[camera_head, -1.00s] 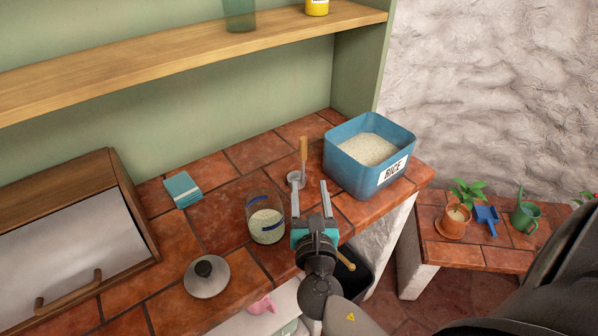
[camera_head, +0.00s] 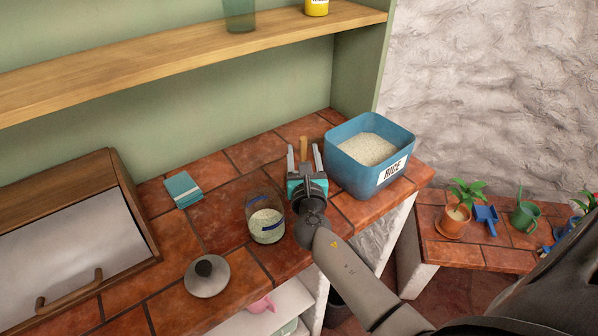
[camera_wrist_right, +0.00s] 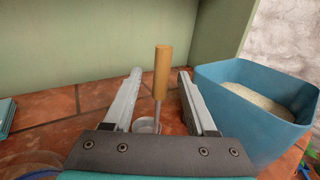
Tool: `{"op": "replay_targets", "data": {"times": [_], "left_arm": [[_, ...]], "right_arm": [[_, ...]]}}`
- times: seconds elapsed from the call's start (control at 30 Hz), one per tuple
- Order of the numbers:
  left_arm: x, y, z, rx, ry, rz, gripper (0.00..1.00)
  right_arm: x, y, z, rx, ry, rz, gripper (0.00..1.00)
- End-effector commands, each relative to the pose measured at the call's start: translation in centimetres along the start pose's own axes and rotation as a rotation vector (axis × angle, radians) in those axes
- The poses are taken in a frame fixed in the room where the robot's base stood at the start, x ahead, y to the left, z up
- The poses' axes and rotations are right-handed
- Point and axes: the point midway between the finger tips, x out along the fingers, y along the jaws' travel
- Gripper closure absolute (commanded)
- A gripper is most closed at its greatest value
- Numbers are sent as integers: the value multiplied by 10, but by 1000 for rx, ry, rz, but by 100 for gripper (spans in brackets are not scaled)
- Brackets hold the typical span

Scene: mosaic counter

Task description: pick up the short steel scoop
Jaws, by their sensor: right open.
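The short steel scoop stands upright on the tiled counter, its wooden handle (camera_head: 303,146) pointing up. In the right wrist view its handle (camera_wrist_right: 163,72) rises between my fingers, and its small round steel bowl (camera_wrist_right: 147,125) sits low on the tiles. My right gripper (camera_head: 304,155) is open, with one finger on each side of the scoop and a gap to each finger. In the right wrist view the right gripper (camera_wrist_right: 158,85) holds nothing. In the head view the gripper hides the scoop's bowl. My left gripper is not in view.
A blue rice bin (camera_head: 345,169) stands close on the right. A glass jar (camera_head: 266,222) with grain stands on the left. A lid (camera_head: 206,277), a teal cloth (camera_head: 183,190) and a wooden bread box (camera_head: 131,211) are farther left. A shelf (camera_head: 190,57) runs above.

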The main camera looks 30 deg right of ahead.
Motion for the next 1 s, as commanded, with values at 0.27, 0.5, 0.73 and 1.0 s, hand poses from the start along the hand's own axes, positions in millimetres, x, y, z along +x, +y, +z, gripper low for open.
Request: {"op": "replay_targets", "data": {"times": [0.27,0.5,0.73,1.0], "left_arm": [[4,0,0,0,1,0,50],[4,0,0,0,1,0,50],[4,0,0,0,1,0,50],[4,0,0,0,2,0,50]], "right_arm": [[34,-1,1,-1,-1,-1,43],[37,-1,1,0,-1,-1,43],[37,-1,1,0,-1,-1,62],[37,-1,1,0,-1,-1,92]]}}
